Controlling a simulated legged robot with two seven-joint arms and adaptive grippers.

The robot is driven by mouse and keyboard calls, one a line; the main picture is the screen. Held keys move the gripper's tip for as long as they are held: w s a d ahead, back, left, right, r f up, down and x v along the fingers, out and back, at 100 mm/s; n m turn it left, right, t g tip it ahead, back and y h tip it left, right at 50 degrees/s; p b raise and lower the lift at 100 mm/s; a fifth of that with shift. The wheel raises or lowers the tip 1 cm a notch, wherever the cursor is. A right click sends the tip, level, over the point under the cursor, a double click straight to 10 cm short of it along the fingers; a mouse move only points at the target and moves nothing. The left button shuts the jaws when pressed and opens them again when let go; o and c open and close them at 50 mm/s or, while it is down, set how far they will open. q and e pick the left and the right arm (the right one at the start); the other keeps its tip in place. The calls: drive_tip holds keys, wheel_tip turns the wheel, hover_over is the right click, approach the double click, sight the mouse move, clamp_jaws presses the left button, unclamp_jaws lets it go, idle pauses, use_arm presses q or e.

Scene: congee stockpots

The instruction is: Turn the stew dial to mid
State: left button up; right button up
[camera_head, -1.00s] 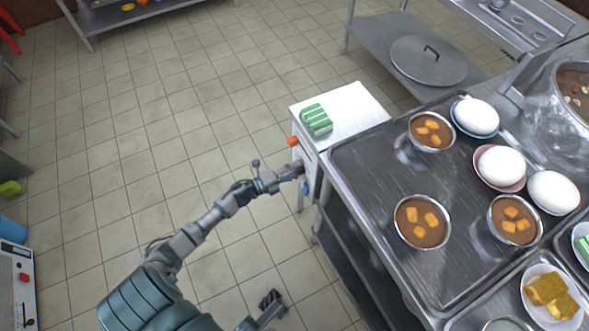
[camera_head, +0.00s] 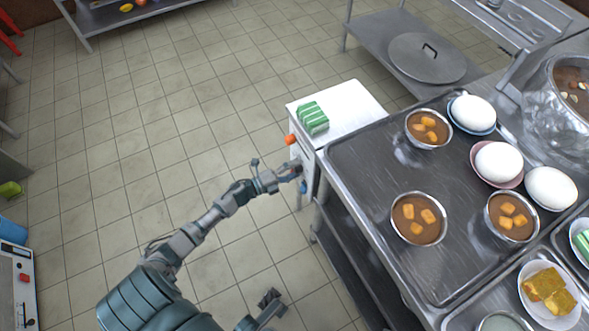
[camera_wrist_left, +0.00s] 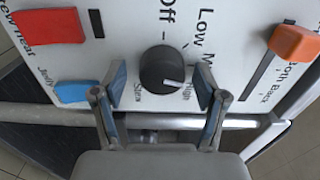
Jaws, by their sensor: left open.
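The stew dial (camera_wrist_left: 160,70) is a round black knob on a white panel, with "Stew" printed below it. Its white pointer line points to the lower right, toward the word "High"; "Off", "Low" and a partly hidden word starting with M are printed around it. My left gripper (camera_wrist_left: 160,92) is open, with one finger on each side of the dial; I cannot tell whether they touch it. In the head view my left gripper (camera_head: 297,170) is at the front of the white unit, and the dial is hidden there. My right gripper (camera_head: 270,299) is low in the head view, its fingers too small to read.
A red switch (camera_wrist_left: 48,26) and a blue switch (camera_wrist_left: 76,92) are left of the dial. An orange slider knob (camera_wrist_left: 293,43) is at right. A metal bar (camera_wrist_left: 255,122) runs below the panel. A steel counter (camera_head: 350,160) with bowls stands right of the white unit.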

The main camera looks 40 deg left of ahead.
use_arm(q)
drive_tip(key=shift+s+a, duration=0.15)
drive_tip(key=v, duration=1.1)
drive_tip(key=shift+s, duration=0.3)
